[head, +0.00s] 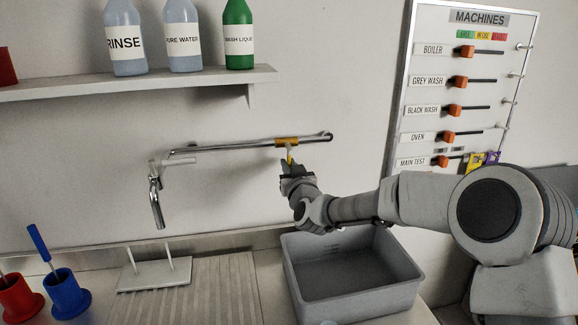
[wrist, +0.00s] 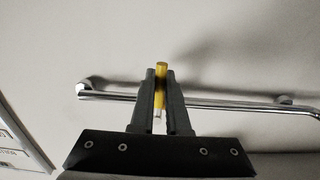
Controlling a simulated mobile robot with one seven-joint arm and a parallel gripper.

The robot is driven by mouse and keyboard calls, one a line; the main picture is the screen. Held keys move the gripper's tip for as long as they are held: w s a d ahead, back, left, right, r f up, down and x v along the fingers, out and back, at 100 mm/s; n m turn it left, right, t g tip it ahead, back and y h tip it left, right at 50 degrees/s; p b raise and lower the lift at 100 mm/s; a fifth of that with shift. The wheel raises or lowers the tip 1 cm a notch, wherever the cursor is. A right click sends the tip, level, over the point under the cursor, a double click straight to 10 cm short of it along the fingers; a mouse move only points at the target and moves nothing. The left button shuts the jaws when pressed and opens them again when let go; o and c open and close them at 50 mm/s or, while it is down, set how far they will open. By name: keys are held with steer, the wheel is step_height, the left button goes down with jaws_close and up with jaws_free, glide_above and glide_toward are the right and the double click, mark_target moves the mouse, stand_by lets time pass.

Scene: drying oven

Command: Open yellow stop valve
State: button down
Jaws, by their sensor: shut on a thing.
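The yellow stop valve (head: 287,141) sits on the chrome wall pipe (head: 235,147), toward its right end. In the head view a yellow band lies along the pipe, with a small part reaching down toward my gripper (head: 290,161). In the wrist view the yellow valve part (wrist: 161,70) stands upright between the two fingers of my gripper (wrist: 161,78), which are shut on it. The fingers hide its sides and part of the pipe behind. A chrome spout (head: 156,200) hangs at the pipe's left end.
A grey basin (head: 350,300) stands below my arm. A shelf (head: 140,83) with several bottles is above left. A machine panel (head: 468,90) with orange sliders hangs at right. A white stand with pegs (head: 155,276) and red and blue cups (head: 67,297) are at lower left.

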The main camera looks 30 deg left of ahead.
stand_by(0.3)
steer(key=shift+w+d+r+n+b, duration=0.4)
steer(key=shift+d+n+b, duration=0.1)
steer(key=shift+n+b, duration=1.1)
steer(key=shift+w+d+r+n+b, duration=0.25)
steer(key=shift+w+d+n+b, duration=0.25)
steer(key=shift+n+b, duration=1.15)
steer(key=shift+w+d+r+n+b, duration=0.45)
steer(key=shift+n+b, duration=0.7)
steer(key=shift+n, duration=0.9)
steer(key=shift+s+d, duration=0.1)
steer(key=c, duration=0.9)
jaws_free()
